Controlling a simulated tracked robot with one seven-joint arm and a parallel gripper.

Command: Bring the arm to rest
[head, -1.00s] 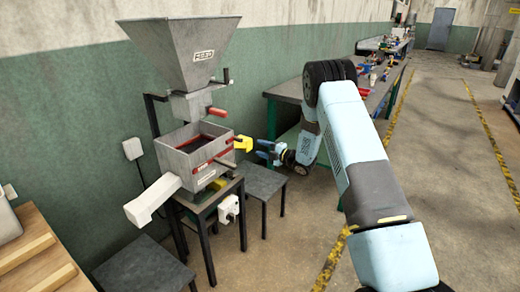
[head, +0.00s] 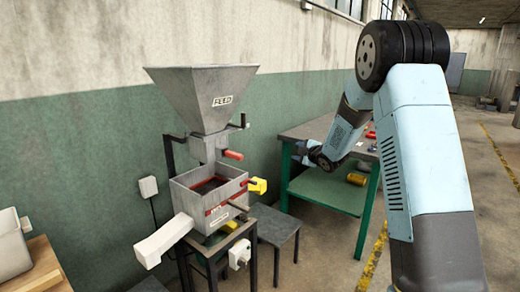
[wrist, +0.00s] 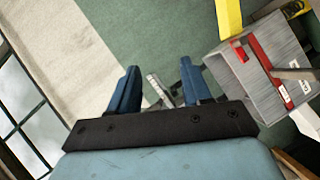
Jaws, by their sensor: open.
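My gripper (head: 303,150) is in the head view to the right of the grain machine, in front of the green wall and apart from the machine. In the wrist view its two blue fingers (wrist: 158,84) stand apart with nothing held between them. The light blue arm reaches up from the lower right and bends back down to the gripper. The grey machine box (head: 207,192) has a yellow handle (head: 258,186) on its right side. In the wrist view the box (wrist: 260,75) lies to the right of the fingers.
A grey hopper (head: 200,95) stands over the box, with a red-handled lever (head: 232,155) below it. A white chute (head: 163,240) sticks out to the front left. A dark stool (head: 277,228) and a green workbench (head: 325,193) stand to the right. Floor shows at the right.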

